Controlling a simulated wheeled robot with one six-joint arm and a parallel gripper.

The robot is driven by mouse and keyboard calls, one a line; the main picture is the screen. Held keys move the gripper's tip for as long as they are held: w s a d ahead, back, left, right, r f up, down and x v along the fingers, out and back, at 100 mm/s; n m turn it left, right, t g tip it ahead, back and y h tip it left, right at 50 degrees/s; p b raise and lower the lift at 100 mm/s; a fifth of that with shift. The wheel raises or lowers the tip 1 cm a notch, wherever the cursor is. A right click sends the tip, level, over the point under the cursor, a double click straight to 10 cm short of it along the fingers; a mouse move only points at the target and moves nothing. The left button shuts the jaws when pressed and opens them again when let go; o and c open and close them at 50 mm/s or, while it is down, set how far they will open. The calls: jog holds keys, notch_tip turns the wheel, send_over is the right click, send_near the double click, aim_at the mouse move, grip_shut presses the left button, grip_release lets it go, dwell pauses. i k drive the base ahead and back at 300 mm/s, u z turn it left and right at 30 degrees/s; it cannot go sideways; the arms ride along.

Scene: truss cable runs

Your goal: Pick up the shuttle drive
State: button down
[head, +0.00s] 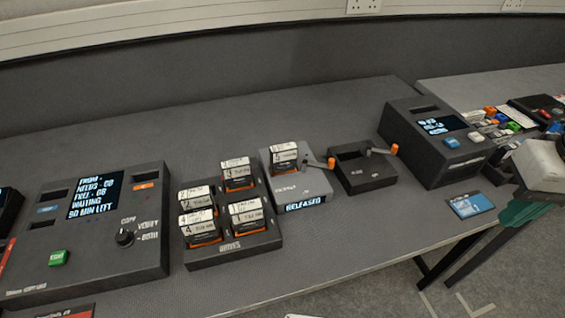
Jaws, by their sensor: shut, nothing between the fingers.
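Several small black drives with white labels and orange edges are in view, but I cannot read which one is the shuttle drive. A drive (284,157) stands in the grey dock (312,186), whose display reads RELEASED. Other drives, including one at the back (238,174) and one at the front right (245,214), stand upright in the black rack (237,250).
A black box with an orange-tipped lever (365,175) sits right of the dock. A console with a screen (97,235) stands left; another (432,140) stands right. A blue card (470,205) lies near the bench's front edge. A pale object (543,162) crowds the right edge.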

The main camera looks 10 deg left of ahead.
aim_at(284, 157)
jog(key=u, duration=0.45)
jog(key=i, duration=0.2)
jog(key=u, duration=0.35)
